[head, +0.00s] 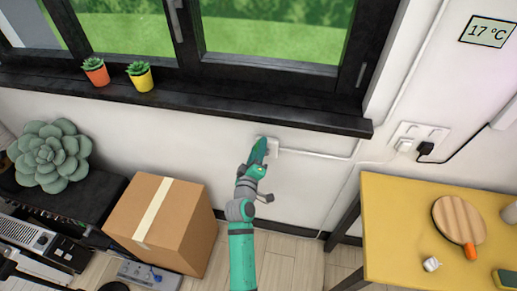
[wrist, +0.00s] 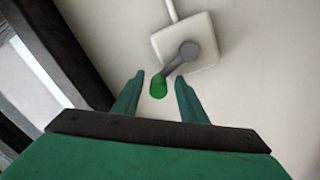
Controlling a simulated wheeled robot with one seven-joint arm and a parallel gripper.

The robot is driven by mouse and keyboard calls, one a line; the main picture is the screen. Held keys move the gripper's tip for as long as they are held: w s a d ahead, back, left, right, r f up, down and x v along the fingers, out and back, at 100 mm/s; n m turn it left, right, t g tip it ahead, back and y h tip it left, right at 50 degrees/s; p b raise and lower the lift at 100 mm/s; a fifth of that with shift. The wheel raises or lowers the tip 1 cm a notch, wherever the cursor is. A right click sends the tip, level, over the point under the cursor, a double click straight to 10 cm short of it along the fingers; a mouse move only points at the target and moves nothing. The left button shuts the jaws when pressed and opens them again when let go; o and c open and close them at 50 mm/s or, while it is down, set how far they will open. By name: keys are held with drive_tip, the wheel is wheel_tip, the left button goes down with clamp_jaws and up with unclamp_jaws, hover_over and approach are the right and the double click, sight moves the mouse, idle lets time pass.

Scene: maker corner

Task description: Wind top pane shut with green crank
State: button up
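The crank has a green knob (wrist: 158,87) on a grey arm (wrist: 181,57), mounted on a white wall box (wrist: 203,35). The box also shows in the head view (head: 272,147), below the sill and mostly behind my gripper. My gripper (wrist: 160,78) is open, with one finger on each side of the knob in the wrist view; I cannot tell whether either touches it. In the head view my gripper (head: 258,152) is against the wall area at the box. The window's lower panes (head: 280,30) show, but the top pane is out of view.
A dark sill (head: 220,105) with two small potted plants (head: 97,72) (head: 140,77) runs above my gripper. A cardboard box (head: 185,230) stands at left. A yellow table (head: 390,225) with a paddle (head: 458,220) stands at right. A wall cable (head: 315,155) runs from the crank box.

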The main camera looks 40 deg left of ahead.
drive_tip(key=v, duration=1.1)
drive_tip(key=shift+w, duration=0.1)
drive_tip(key=shift+w+d, duration=0.1)
drive_tip(key=c, duration=0.8)
drive_tip(key=w+d+m, duration=0.1)
drive_tip(key=m, duration=0.2)
drive_tip(key=w+d+r+m, duration=0.1)
drive_tip(key=d+m, duration=0.1)
drive_tip(key=m, duration=0.2)
drive_tip(key=w+d+r+m+g, duration=0.1)
drive_tip(key=d+m, duration=0.1)
drive_tip(key=m, duration=0.1)
drive_tip(key=shift+h, duration=0.4)
clamp_jaws()
wheel_tip(320, 180, up, 4)
drive_tip(key=d+m+g+y, duration=0.2)
drive_tip(key=m+y, duration=0.1)
drive_tip(key=m, duration=0.7)
drive_tip(key=w+a+f, duration=0.3)
drive_tip(key=w+a, duration=0.2)
drive_tip(key=a, duration=0.4)
drive_tip(key=shift+w+f, duration=0.2)
drive_tip(key=shift+f, duration=0.1)
